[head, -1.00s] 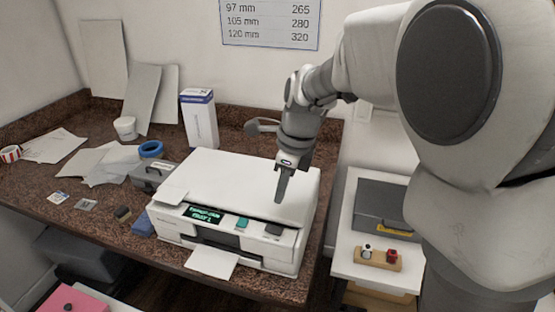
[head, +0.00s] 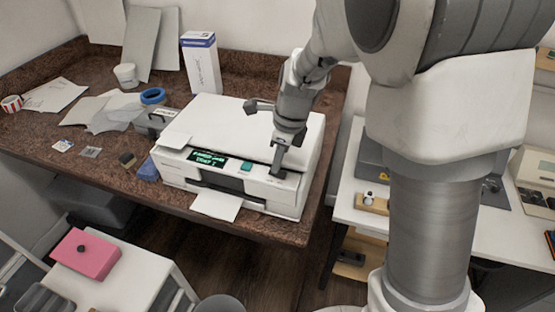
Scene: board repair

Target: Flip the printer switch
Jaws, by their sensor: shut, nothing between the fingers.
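The white printer (head: 215,115) stands on the brown speckled counter. Its front panel has a lit green display (head: 208,158), a teal button (head: 246,167) and a dark grey switch (head: 277,174) at the right, partly covered by my gripper. My gripper (head: 278,168) is shut and points down over the dark switch. Its tip is at or just above the switch; I cannot tell whether it touches. A paper sheet (head: 217,205) sticks out of the printer's front slot.
A tall white box (head: 201,65), a blue tape roll (head: 153,96) and a grey case (head: 155,122) stand left of and behind the printer. A white side table (head: 345,200) is at right, and a pink box (head: 84,254) is at lower left.

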